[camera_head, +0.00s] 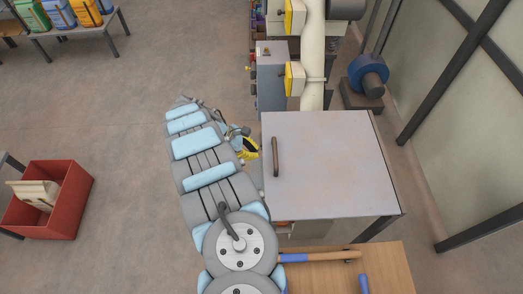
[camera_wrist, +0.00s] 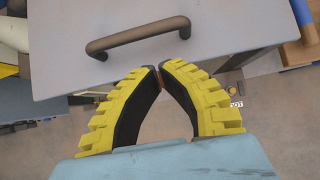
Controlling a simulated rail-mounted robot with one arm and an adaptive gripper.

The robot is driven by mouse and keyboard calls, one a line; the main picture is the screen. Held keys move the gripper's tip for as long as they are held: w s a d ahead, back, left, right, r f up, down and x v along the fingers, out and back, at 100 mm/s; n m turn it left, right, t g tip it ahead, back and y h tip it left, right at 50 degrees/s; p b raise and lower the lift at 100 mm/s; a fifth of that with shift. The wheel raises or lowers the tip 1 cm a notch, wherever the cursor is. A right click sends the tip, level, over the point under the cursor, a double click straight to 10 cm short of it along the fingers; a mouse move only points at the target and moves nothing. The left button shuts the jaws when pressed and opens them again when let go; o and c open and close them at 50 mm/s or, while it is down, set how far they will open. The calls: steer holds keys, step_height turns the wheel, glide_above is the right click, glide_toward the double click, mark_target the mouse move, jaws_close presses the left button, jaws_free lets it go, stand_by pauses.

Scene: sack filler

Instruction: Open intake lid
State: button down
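The intake lid (camera_head: 335,165) is a flat light-grey panel that appears closed. Its dark bar handle (camera_head: 275,157) sits near the left edge. In the wrist view the lid (camera_wrist: 220,22) fills the top, and the handle (camera_wrist: 138,36) lies across it beyond my fingertips. My gripper (camera_head: 256,155) is at the lid's left edge, just left of the handle, partly hidden by my arm. In the wrist view my gripper (camera_wrist: 160,68) has its yellow fingers drawn together at the tips, with nothing held. The tips are apart from the handle.
A wooden table (camera_head: 385,271) with blue-handled tools stands in front of the lid. A grey cabinet (camera_head: 271,85) and pale pipe (camera_head: 313,60) stand behind, with a blue motor (camera_head: 368,73) at right. A red bin (camera_head: 63,215) is at left. Open floor lies left of my arm.

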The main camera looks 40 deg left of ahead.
mark_target(270, 167)
steer(key=p+x, duration=0.1)
steer(key=x, duration=0.7)
steer(key=shift+s+d+f, duration=0.1)
steer(key=shift+d+f, duration=0.1)
steer(key=shift+d, duration=0.05)
steer(key=shift+w+d+f, duration=0.2)
steer(key=shift+w+f, duration=0.1)
